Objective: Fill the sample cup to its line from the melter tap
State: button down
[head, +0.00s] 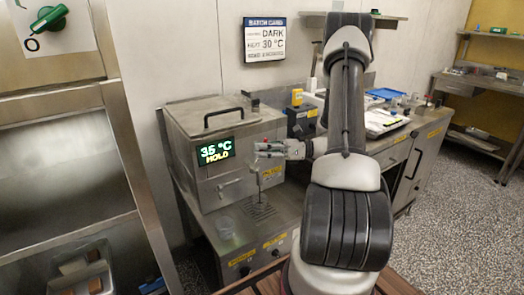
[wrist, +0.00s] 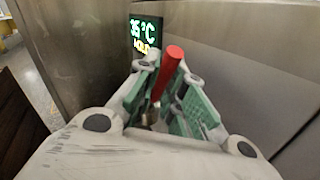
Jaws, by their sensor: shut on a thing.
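The melter (head: 205,125) is a steel box with a lid handle and a display reading 35 °C HOLD; the display also shows in the wrist view (wrist: 146,34). My gripper (head: 265,150) is at the melter's front right side. It is shut on a red handle (wrist: 171,62), which stands between the green finger pads in the wrist view. A thin metal piece (head: 258,186) hangs below the fingers above a slotted grate (head: 260,211); I cannot tell whether this is the tap. A clear cup (head: 225,227) stands left of the grate; its line and contents are too small to tell.
A steel counter (head: 395,150) with papers and a blue tray (head: 384,94) is at the right. A steel cabinet (head: 70,150) stands at the left. Open floor lies at the right.

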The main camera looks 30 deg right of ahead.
aim_at(254, 165)
jog(key=a+h, duration=0.1)
jog(key=a+r+n+g+h, duration=0.1)
jog(key=shift+h, duration=0.3)
jog(key=shift+a+f+n+g+h, duration=0.1)
jog(key=shift+a+n+g+h, duration=0.3)
jog(key=shift+a+n+h, duration=0.45)
jog(key=shift+d, duration=0.25)
jog(key=c, duration=1.5)
grip_release()
jog(key=v, duration=1.2)
jog(key=shift+a, duration=0.1)
